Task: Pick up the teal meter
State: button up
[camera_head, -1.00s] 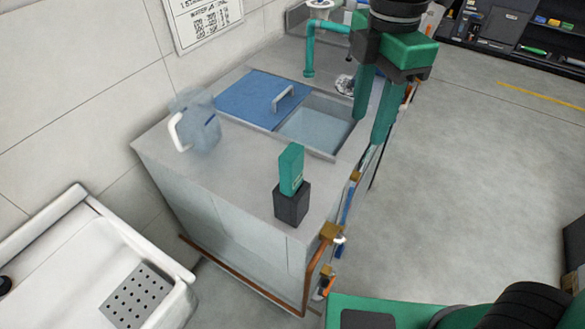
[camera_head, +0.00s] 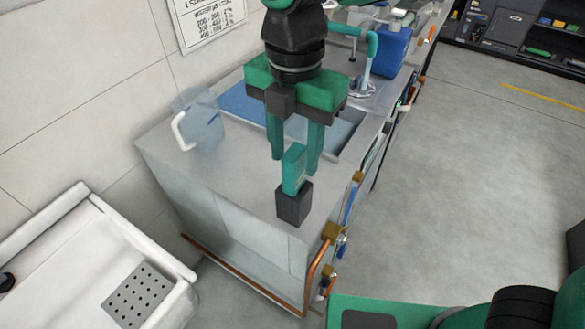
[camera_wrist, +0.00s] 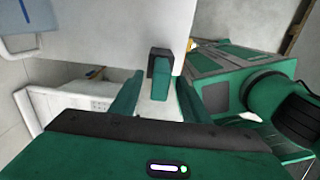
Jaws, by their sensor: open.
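The teal meter (camera_head: 293,169) stands upright in a dark block-shaped holder (camera_head: 294,204) near the front corner of the grey counter. My gripper (camera_head: 295,165) is open, its two teal fingers pointing down just behind and above the meter in the head view. In the wrist view the meter (camera_wrist: 160,80) and its dark holder (camera_wrist: 151,66) lie ahead, between the lines of the two spread fingers (camera_wrist: 158,98). The fingers appear apart from the meter; the exact gap is hard to tell.
A clear jug (camera_head: 200,122) with a white handle stands at the counter's left. A blue lid (camera_head: 238,104) partly covers the basin behind my gripper. Copper pipes (camera_head: 318,262) and brass valves run along the counter's front right. A white sink (camera_head: 85,262) is at lower left.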

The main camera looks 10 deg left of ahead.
aim_at(294, 187)
jog(key=shift+w+f, duration=0.1)
jog(key=shift+f, duration=2.3)
jog(key=shift+c, duration=0.7)
grip_shut()
jog(key=shift+r, duration=0.1)
